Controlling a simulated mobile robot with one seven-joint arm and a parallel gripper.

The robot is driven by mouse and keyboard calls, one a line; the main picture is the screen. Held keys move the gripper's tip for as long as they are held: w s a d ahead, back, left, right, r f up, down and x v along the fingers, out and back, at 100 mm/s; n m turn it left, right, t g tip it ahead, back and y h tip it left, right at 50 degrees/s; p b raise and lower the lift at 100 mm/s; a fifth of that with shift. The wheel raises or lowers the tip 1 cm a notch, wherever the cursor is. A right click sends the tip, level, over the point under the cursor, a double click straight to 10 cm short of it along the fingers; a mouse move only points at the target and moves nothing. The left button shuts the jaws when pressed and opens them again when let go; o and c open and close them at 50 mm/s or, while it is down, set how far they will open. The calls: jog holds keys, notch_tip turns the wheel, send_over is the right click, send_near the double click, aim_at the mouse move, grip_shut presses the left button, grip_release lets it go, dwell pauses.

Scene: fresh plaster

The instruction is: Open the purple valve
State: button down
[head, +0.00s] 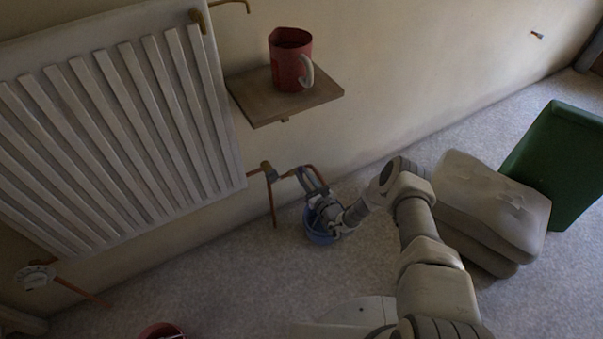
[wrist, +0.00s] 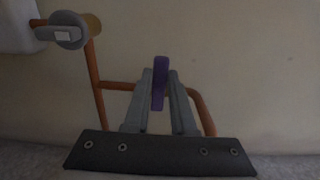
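The purple valve (wrist: 159,85) shows in the wrist view as a narrow upright handle in front of the wall, beside copper pipes. My gripper (wrist: 162,73) has one finger on each side of the handle, close against it, and appears shut on it. In the head view my gripper (head: 309,174) reaches low to the wall, right of the radiator, at the copper pipe (head: 273,205). The purple handle cannot be made out there, and the valve's body behind the fingers is hidden.
A blue bucket (head: 313,238) stands on the floor below my gripper. A red mug (head: 291,62) sits on a wooden shelf (head: 262,103) above. The radiator (head: 130,110) is left, with a grey valve (wrist: 68,30) at its corner. Grey cushions (head: 495,208) and a green bin (head: 565,160) stand right.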

jog(key=m, duration=0.2)
jog(key=w+d+m, duration=0.1)
jog(key=m, duration=0.2)
jog(key=d+f+m, duration=0.1)
jog(key=m, duration=0.2)
jog(key=shift+w+d+f, duration=0.1)
jog(key=shift+w+d, duration=0.05)
jog(key=shift+w, duration=0.1)
jog(key=f+m, duration=0.1)
jog(key=m, duration=0.4)
jog(key=d+f+m, duration=0.1)
jog(key=m, duration=0.2)
jog(key=shift+w+d+f, duration=0.1)
jog(key=shift+w+f, duration=0.25)
jog(key=shift+d+f+m, duration=0.1)
jog(key=shift+f+m, duration=0.3)
jog(key=shift+m, duration=0.8)
